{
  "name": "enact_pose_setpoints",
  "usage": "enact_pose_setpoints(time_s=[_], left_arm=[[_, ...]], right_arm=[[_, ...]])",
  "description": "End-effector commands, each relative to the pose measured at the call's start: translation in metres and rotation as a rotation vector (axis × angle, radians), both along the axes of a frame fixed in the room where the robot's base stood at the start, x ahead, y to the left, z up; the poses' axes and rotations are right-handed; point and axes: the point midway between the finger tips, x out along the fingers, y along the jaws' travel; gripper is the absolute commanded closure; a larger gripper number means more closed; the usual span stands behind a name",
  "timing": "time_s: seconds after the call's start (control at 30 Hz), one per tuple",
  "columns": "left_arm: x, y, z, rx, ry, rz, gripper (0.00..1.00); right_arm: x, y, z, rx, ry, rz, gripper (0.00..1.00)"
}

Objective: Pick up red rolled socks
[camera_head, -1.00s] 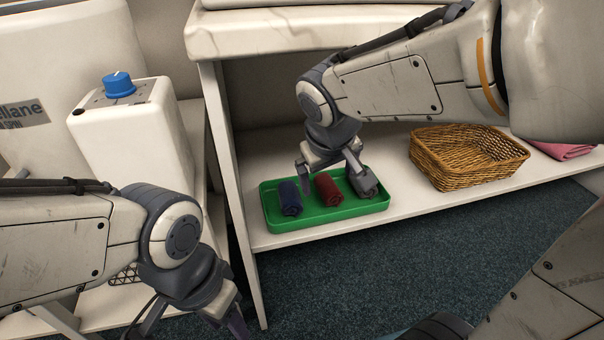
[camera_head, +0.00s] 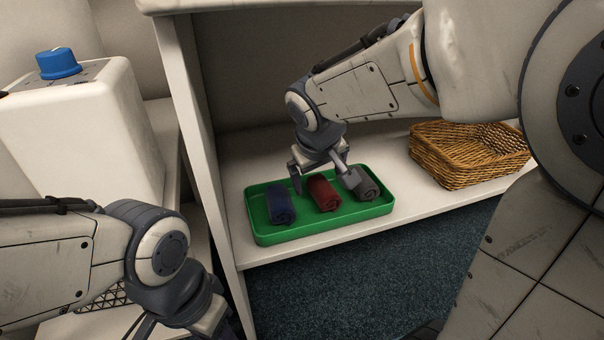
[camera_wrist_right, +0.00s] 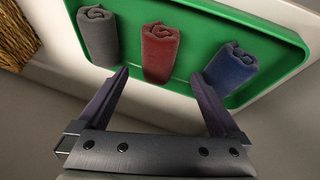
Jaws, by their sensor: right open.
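The red rolled socks (camera_head: 324,193) lie in the middle of a green tray (camera_head: 290,236) on a white shelf, between a blue roll (camera_head: 280,204) and a grey roll (camera_head: 362,185). My right gripper (camera_head: 325,188) is open and empty, above and just behind the red roll. In the right wrist view the red roll (camera_wrist_right: 160,53) shows ahead of the gap between the open fingers (camera_wrist_right: 160,82), not touched by them. My left gripper (camera_head: 215,330) is at the bottom left of the head view, its fingertips cut off by the edge.
A wicker basket (camera_head: 465,155) stands on the shelf to the right of the tray. The shelf's upright side panel (camera_head: 198,130) rises at the left, with a top panel above. A white box with a blue knob (camera_head: 75,125) stands farther left.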

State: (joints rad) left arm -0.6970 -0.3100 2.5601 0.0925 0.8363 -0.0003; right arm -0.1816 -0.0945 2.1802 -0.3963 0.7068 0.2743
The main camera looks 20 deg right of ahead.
Motion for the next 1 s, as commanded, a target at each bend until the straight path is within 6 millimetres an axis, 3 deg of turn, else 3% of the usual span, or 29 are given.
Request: enact_pose_setpoints(time_s=[0.3,0.57,0.77,1.0], left_arm=[[0.000,0.000,-0.033,0.000,0.000,0.000,0.53],[0.000,0.000,-0.032,0.000,0.000,0.000,0.53],[0.000,0.000,-0.032,0.000,0.000,0.000,0.53],[0.000,0.000,-0.032,0.000,0.000,0.000,0.53]], right_arm=[[0.017,-0.009,-0.043,0.000,0.001,-0.004,0.00],[0.018,-0.012,-0.042,0.001,0.000,-0.004,0.00],[0.018,-0.011,-0.042,0.001,0.000,-0.004,0.77],[0.018,-0.011,-0.041,0.001,0.000,-0.004,0.77]])
